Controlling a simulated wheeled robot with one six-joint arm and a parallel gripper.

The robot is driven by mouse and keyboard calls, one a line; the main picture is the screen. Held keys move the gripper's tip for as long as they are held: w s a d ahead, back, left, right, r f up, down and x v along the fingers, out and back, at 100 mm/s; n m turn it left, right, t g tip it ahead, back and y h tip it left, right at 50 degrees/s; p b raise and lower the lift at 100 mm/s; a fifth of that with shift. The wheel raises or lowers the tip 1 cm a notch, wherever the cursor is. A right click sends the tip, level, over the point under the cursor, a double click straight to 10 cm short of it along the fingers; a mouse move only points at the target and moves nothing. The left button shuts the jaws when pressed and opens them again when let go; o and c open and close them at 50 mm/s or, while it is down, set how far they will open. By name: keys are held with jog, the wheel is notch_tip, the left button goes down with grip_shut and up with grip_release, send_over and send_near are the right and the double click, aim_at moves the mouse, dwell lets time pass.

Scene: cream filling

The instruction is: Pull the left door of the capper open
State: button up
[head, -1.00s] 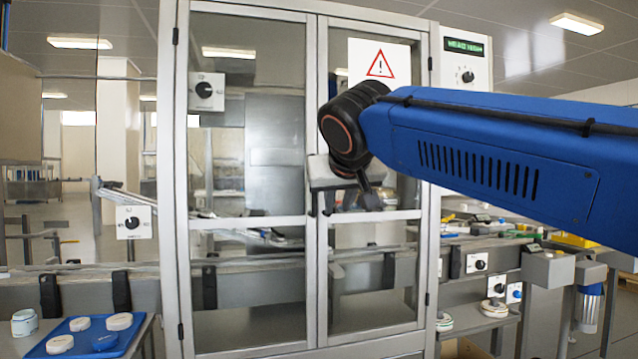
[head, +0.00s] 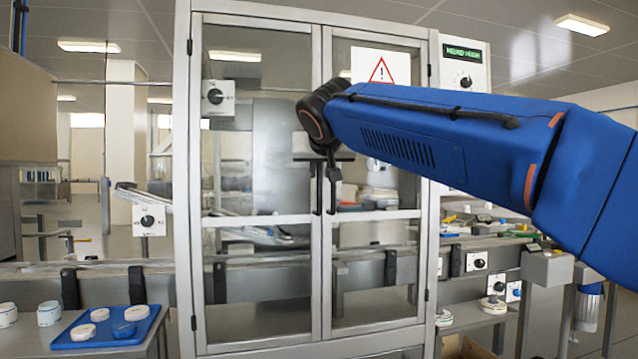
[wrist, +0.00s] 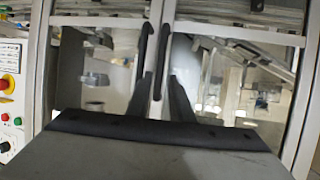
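The capper is a tall grey-framed cabinet with two glass doors. Its left door (head: 212,285) and right door (head: 425,290) look shut. Two upright black handles hang at the middle seam, the left door's handle (head: 318,190) beside the right one. My gripper (head: 325,172) is in front of the handles and partly hides them. The wrist view seems turned upside down. There my gripper's two fingers (wrist: 160,97) are spread open. A handle (wrist: 161,60), apparently the left door's, shows in line with the gap between them; the other (wrist: 141,70) is beside the left finger. Contact cannot be told.
A blue tray (head: 75,332) with white lids and one blue lid stands at the lower left, near white jars (head: 49,313). A conveyor rail (head: 120,275) runs left of the capper. A bench (head: 500,240) with small items is on the right.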

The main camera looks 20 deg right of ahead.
aim_at(319, 180)
jog(key=x, duration=0.8)
grip_shut()
